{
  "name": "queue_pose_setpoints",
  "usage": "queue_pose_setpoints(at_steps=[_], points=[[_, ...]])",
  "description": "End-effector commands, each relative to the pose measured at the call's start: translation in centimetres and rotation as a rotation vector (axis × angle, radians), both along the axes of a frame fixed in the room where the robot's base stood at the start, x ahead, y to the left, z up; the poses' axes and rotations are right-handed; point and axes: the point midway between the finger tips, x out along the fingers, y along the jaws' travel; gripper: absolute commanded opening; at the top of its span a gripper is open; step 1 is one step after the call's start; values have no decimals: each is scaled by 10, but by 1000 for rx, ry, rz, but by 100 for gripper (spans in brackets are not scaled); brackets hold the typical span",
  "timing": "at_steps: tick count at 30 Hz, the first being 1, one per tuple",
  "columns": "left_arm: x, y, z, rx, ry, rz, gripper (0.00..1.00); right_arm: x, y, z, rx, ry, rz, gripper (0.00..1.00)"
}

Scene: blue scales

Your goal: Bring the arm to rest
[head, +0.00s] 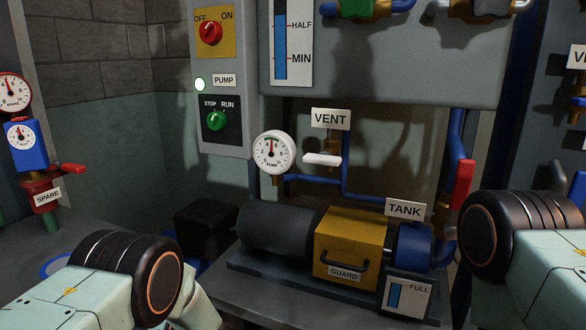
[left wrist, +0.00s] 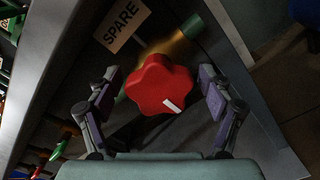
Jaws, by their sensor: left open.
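My left gripper (left wrist: 158,76) shows in the left wrist view with its two purple-grey fingers spread. A red lobed knob (left wrist: 160,85) with a white mark lies between the fingers in the picture, with a gap on each side. Whether the gripper is around the knob or above it, I cannot tell. A SPARE label (left wrist: 122,25) and a brass pipe piece sit just beyond the knob. In the head view my left arm comes in at the lower left and my right arm at the right; neither gripper shows there.
The head view shows a pump (head: 272,232) with a yellow guard (head: 349,240), a pump switch panel (head: 222,130) with a lit green lamp, and a VENT valve with a white handle (head: 322,159). A SPARE-labelled red and blue fitting (head: 27,146) stands at the left.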

Motion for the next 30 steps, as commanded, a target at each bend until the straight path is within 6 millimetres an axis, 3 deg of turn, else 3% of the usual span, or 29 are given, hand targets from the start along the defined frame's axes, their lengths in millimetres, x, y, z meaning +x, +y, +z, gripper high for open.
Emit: queue_pose_setpoints(at_steps=[30], points=[[1,-1,-2,314,759,-1,80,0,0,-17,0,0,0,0]])
